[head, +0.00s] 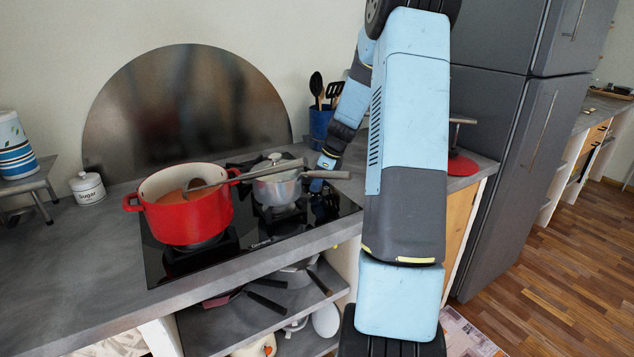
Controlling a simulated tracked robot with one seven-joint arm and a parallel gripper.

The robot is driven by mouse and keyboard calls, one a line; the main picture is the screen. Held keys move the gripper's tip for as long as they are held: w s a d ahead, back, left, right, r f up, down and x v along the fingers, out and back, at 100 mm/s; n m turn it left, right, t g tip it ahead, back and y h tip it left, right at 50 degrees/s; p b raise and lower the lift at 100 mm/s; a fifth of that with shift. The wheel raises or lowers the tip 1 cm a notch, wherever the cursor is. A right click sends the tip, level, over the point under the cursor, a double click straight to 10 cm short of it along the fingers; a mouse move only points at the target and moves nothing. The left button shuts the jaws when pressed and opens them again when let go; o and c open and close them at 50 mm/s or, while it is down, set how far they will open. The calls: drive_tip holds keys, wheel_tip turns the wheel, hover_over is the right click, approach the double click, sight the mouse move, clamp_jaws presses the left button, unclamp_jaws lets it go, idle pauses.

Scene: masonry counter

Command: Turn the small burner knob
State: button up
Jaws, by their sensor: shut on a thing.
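The black cooktop (280,233) is set into the grey counter. My arm reaches down at its right side, behind the saucepan handle. My gripper (319,212) is low at the cooktop's right part, with its fingers pointing down, small and dark in the head view. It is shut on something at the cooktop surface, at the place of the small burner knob. The knob itself is hidden by the fingers, and its turn angle cannot be seen.
A red pot (188,217) with a ladle stands on the left burner. A lidded saucepan (277,188) stands on a right burner, its handle (328,174) jutting close past my gripper. A blue utensil holder (319,124) stands behind. A sugar jar (88,188) is at left.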

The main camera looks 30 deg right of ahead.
drive_tip(key=c, duration=0.3)
drive_tip(key=shift+a, duration=0.15)
drive_tip(key=shift+c, duration=0.4)
